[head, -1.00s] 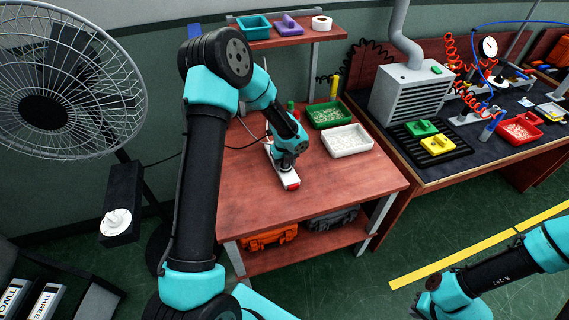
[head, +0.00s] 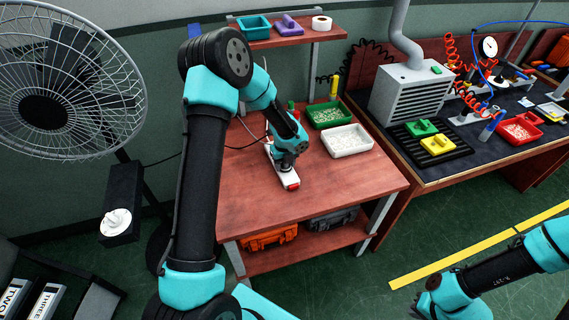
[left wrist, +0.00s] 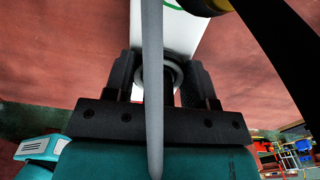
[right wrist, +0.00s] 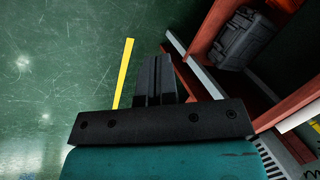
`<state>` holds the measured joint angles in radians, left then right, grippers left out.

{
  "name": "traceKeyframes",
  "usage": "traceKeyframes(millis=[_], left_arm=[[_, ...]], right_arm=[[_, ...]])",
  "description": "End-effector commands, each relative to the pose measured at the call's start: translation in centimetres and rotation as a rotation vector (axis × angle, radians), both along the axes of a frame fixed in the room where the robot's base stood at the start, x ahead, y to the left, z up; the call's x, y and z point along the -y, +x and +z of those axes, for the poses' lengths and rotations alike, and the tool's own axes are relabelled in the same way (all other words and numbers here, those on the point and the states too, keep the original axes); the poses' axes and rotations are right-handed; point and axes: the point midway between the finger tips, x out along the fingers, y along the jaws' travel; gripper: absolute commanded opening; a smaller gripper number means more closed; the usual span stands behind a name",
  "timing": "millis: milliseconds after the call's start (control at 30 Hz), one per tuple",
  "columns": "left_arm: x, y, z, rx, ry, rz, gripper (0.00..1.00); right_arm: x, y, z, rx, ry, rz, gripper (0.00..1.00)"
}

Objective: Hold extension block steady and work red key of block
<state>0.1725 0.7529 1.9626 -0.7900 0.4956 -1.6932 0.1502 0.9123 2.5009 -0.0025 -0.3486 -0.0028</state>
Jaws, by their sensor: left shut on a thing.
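The white extension block (head: 271,151) lies on the red-brown bench top, its red key (head: 292,184) at the near end. My left gripper (head: 286,164) reaches down over the block, hiding its middle. In the left wrist view, the white block (left wrist: 150,32) passes between the fingers of my left gripper (left wrist: 165,65), which are shut on it around a round grey part. The red key does not show there. My right gripper (right wrist: 159,65) is shut and empty in the right wrist view, over the floor and well away from the block.
A grey cable (left wrist: 153,90) crosses the left wrist view. A green tray (head: 328,114) and a white tray (head: 347,140) stand right of the block. The bench's front right (head: 350,185) is clear. A fan (head: 60,110) stands at left.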

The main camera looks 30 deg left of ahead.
Motion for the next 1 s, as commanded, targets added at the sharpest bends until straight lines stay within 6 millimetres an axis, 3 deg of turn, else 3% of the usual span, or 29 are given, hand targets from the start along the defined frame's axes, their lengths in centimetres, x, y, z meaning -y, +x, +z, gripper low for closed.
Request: traceKeyframes(millis=[267,467,667,1000], left_arm=[[0.0,0.0,0.0,0.001,0.000,0.000,0.13],[0.0,0.0,0.1,0.001,0.000,0.000,0.13],[0.0,0.0,0.1,0.001,0.000,0.000,0.13],[0.0,0.0,0.1,0.001,0.000,0.000,0.13]], right_arm=[[-0.2,0.3,0.1,0.003,0.000,-0.004,0.00],[-2.1,2.1,0.6,0.027,0.002,-0.037,0.00],[-6.2,5.3,1.8,0.073,0.018,-0.108,0.00],[-15.3,9.9,4.9,0.147,0.099,-0.244,0.00]])
